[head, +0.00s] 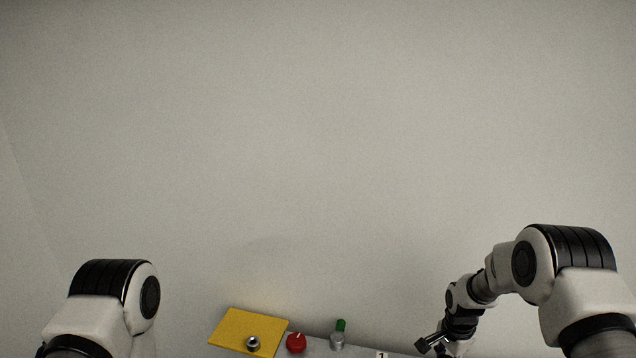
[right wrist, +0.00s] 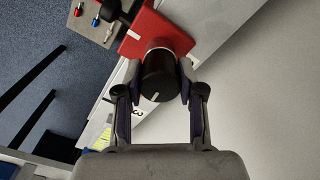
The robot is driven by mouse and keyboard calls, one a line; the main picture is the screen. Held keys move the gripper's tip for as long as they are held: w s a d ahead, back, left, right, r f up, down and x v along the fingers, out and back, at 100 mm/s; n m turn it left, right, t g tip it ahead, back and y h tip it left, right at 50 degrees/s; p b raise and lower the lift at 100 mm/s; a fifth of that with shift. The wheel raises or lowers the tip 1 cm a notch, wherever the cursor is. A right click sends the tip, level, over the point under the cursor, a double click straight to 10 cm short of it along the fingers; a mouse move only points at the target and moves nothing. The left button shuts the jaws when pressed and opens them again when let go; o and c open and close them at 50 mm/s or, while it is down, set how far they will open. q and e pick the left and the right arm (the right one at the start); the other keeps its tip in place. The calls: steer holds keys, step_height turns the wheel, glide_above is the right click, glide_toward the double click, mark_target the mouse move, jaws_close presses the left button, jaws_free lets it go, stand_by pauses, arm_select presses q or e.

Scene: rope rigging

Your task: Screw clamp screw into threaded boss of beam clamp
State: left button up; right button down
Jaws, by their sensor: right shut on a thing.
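In the right wrist view my right gripper (right wrist: 160,74) is shut on a black round knob with a white mark, which looks like the head of the clamp screw (right wrist: 157,88). A red block, apparently the beam clamp (right wrist: 140,40), lies directly beyond the knob, with a pale ring between them. The knob hides the screw's shaft and the boss, so I cannot tell how far the thread is engaged. In the head view my right gripper (head: 432,344) is small at the bottom edge, at the right of the bench. My left gripper is out of view.
The head view shows a yellow plate (head: 240,326) with a metal ring (head: 253,343), a red round part (head: 296,343) and a grey part with a green top (head: 340,326). The wrist view shows another black knob (right wrist: 112,10) near the red block and a grey panel (right wrist: 98,34).

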steer(key=shift+m, duration=0.8)
steer(key=c, duration=0.6)
jaws_free()
steer(key=shift+c, duration=0.2)
step_height(320, 180, up, 5)
steer(key=p, duration=0.3)
steer(key=shift+f, duration=0.2)
